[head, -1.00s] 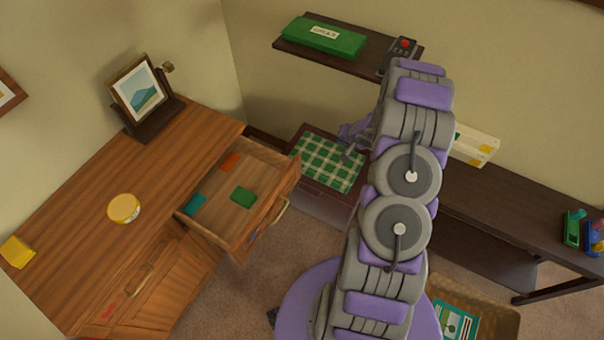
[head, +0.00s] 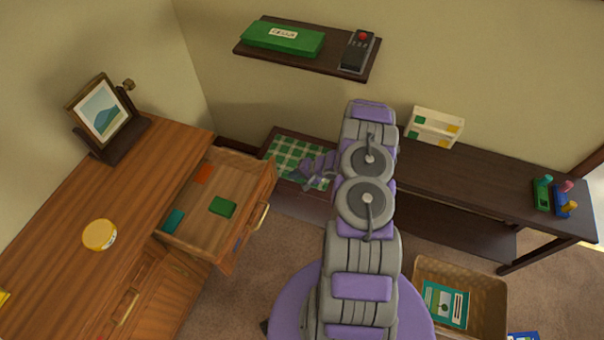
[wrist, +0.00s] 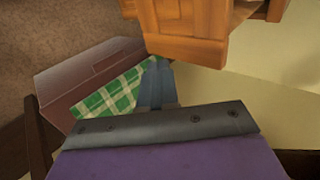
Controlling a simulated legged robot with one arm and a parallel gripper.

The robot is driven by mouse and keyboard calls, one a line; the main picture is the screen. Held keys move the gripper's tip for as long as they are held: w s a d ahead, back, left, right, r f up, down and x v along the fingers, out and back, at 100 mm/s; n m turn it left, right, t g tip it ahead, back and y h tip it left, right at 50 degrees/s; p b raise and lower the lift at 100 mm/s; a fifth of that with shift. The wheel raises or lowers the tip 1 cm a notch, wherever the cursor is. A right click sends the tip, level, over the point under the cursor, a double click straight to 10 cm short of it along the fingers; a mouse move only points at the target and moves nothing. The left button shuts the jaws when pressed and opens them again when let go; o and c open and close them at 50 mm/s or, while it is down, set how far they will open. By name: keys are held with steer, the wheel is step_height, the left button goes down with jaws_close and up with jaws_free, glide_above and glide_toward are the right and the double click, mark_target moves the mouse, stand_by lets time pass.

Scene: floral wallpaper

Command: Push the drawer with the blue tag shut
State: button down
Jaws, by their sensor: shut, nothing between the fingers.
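The open wooden drawer (head: 190,236) juts from the dresser at left in the head view. A small blue patch, perhaps its tag (head: 238,243), shows faintly on its front beside the pale handle (head: 261,216). Inside lie an orange, a teal and a green flat piece. My gripper (head: 326,182) is to the right of the drawer front, apart from it, near the green checked cloth. In the wrist view my fingers (wrist: 156,80) are shut and empty. A wooden corner, apparently the drawer (wrist: 195,35), shows above them; no tag is visible there.
The dresser top (head: 60,235) holds a picture frame (head: 100,110) and a yellow-lidded jar (head: 99,235). A dark low table (head: 470,180) stands along the wall, below a shelf (head: 300,58). A basket (head: 490,300) sits at lower right. Carpet is clear before the drawer.

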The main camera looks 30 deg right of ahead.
mark_target(273, 175)
steer(key=w+a+f, duration=0.1)
steer(key=w, duration=0.1)
steer(key=w+a+f+b, duration=0.1)
steer(key=w+a, duration=0.1)
steer(key=shift+a+f, duration=0.1)
steer(key=shift+a, duration=0.2)
steer(key=shift+w+a, duration=0.15)
steer(key=shift+w, duration=0.4)
steer(key=shift+a, duration=0.1)
